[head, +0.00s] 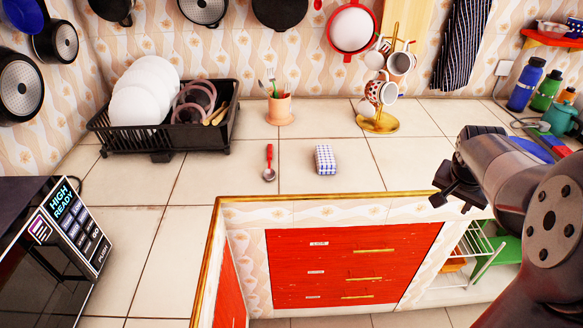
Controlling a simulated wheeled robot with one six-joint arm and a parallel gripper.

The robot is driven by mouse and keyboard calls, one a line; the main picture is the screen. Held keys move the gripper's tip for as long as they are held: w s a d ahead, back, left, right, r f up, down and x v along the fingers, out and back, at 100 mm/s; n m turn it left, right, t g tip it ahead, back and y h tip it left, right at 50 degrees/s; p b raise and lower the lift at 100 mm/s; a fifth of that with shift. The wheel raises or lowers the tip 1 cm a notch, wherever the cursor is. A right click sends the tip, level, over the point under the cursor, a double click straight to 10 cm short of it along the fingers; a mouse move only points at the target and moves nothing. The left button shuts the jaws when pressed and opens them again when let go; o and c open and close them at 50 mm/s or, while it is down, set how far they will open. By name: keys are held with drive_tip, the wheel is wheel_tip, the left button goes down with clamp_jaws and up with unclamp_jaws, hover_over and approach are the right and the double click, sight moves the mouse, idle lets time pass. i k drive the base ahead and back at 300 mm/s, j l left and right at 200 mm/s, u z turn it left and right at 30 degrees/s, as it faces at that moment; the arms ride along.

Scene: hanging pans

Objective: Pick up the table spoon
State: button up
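The table spoon (269,164) lies flat on the tiled counter, near its front edge at the middle of the head view. It has a red handle pointing to the back wall and a metal bowl toward the front. My gripper (440,192) is at the right, in front of the counter edge, well apart from the spoon. It is dark and seen at an angle, and I cannot tell whether its fingers are open or shut. Nothing shows in it.
A blue-and-white checked block (325,159) lies right of the spoon. Behind are a utensil pot (279,110) and a mug tree (380,122). A black dish rack (160,138) with plates stands left. A microwave (50,240) is front left. Red drawers (340,265) are below the counter.

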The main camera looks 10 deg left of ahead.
sight(268, 174)
drive_tip(key=i+u, duration=0.15)
drive_tip(key=u, duration=0.35)
drive_tip(key=i+u, duration=0.15)
drive_tip(key=u, duration=0.35)
drive_tip(key=i+u, duration=0.15)
drive_tip(key=u, duration=0.3)
drive_tip(key=i+l, duration=0.25)
drive_tip(key=i+j+u, duration=0.05)
drive_tip(key=i, duration=0.05)
